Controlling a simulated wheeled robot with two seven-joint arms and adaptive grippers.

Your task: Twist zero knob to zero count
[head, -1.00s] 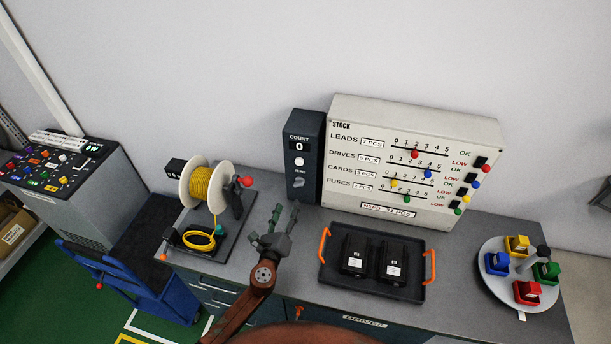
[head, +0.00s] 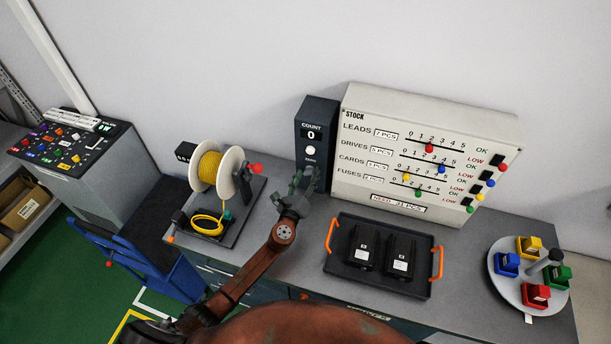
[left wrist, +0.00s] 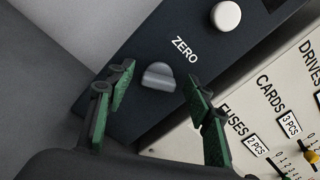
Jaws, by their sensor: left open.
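The dark count box (head: 316,120) stands on the bench against the wall, its display reading 0. In the left wrist view, the grey zero knob (left wrist: 158,76) sits on the dark panel below the word ZERO. A round white button (left wrist: 226,16) is above that label. My left gripper (head: 303,181) is open in front of the lower part of the box, hiding the knob in the head view. In the left wrist view, its green-padded fingers are on both sides of the knob, with gaps and no visible contact. My right gripper is out of view.
The stock board (head: 430,150) with coloured sliders stands right of the box. A yellow wire spool (head: 208,166) is on the left. A black tray (head: 350,280) with two drives and a round carousel (head: 500,270) with coloured bins sit on the bench.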

